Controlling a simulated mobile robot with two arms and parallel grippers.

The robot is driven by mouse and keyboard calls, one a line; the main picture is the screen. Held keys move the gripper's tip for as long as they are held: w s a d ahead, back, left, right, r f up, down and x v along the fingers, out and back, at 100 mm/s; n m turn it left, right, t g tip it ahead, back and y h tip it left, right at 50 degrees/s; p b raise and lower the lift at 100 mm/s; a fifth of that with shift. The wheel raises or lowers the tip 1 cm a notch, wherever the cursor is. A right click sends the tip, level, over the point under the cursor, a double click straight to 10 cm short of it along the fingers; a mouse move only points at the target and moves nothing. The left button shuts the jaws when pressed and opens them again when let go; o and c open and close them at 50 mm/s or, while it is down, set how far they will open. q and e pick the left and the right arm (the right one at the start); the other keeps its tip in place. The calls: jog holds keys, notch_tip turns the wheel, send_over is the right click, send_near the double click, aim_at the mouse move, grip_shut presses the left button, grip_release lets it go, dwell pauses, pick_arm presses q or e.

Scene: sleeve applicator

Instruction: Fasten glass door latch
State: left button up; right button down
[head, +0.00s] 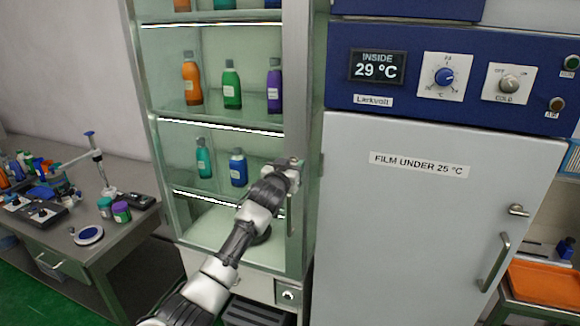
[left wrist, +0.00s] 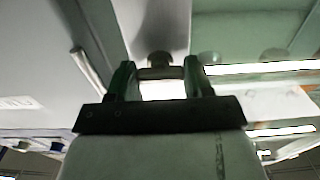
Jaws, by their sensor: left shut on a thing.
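The glass door (head: 215,165) belongs to a tall cabinet with lit shelves, and it looks closed against its frame. My left gripper (head: 294,168) is at the right edge of this door, above the vertical door handle (head: 290,215). The latch (head: 297,160) shows only as a small bit at the gripper's tip; the rest is hidden. In the left wrist view the two fingers (left wrist: 158,82) stand on either side of a small dark knob, the latch (left wrist: 159,60), and are shut on it. I cannot tell which way the latch is turned. My right gripper is not in view.
A grey cabinet (head: 400,230) with a blue control panel (head: 450,75) and a handle (head: 495,262) stands to the right. Bottles, such as an orange one (head: 192,80), stand behind the glass. A cluttered workbench (head: 75,250) is at the left.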

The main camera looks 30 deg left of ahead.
pick_arm(q)
jog(key=o, duration=0.9)
jog(key=shift+o, duration=0.2)
jog(key=shift+s, duration=0.15)
jog(key=shift+s+d+f, duration=0.1)
jog(key=shift+s, duration=0.15)
jog(key=b+v, duration=0.3)
jog(key=v, duration=0.7)
jog(key=shift+b, duration=0.35)
